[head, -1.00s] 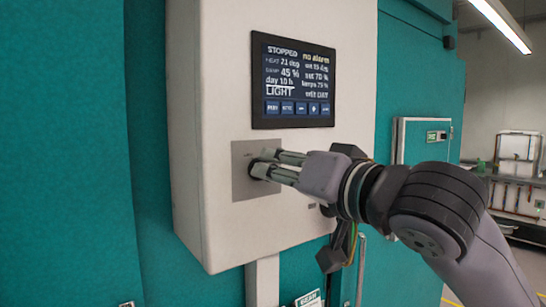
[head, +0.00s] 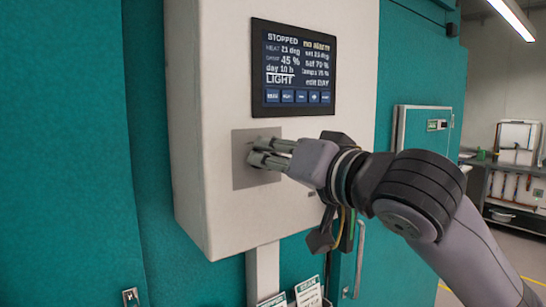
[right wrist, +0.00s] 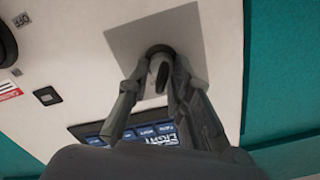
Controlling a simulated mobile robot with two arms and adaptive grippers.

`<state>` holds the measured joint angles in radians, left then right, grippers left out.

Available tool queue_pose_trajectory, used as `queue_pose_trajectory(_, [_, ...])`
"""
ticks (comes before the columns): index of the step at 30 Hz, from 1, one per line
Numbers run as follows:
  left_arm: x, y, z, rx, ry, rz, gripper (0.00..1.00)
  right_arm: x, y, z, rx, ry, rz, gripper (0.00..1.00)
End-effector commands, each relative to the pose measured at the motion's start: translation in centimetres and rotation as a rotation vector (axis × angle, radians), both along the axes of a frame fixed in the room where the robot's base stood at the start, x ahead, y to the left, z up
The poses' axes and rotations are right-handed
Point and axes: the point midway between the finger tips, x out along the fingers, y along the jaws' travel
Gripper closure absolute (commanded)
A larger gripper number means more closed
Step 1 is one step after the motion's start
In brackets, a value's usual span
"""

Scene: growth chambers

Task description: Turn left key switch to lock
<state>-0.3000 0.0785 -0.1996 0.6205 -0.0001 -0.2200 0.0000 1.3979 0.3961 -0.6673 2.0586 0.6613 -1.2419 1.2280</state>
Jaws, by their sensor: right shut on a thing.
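The key switch (right wrist: 155,72) sits on a square grey plate (head: 240,172) on the front of the white control box. In the right wrist view it is a dark round collar with a lighter grey key part between my fingers. My right gripper (head: 257,152) is shut on the key, its fingertips close to the plate. In the right wrist view my right gripper (right wrist: 160,72) has one finger on each side of the key. In the head view the fingers hide the key, and I cannot read its position. My left gripper is not in view.
A display (head: 293,68) above the plate reads STOPPED and LIGHT. The white box (head: 215,215) stands out from the teal chamber wall (head: 70,150). Tags (head: 307,292) hang below the box. A bench (head: 510,190) stands far right.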

Motion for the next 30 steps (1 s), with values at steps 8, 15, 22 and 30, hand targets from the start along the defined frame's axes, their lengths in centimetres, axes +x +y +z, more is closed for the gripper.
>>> queue_pose_trajectory(8, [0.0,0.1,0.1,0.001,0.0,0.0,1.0,0.0,0.0,0.0,-0.027,-0.018,0.0,1.0])
queue_pose_trajectory(15, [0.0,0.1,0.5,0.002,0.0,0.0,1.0,-0.1,0.1,0.1,-0.132,-0.094,0.0,1.0])
queue_pose_trajectory(22, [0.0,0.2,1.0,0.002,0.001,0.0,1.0,-0.1,0.2,0.2,-0.298,-0.213,-0.001,1.0])
queue_pose_trajectory(30, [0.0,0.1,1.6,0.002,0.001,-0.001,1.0,-0.2,0.3,0.2,-0.504,-0.365,0.0,1.0])
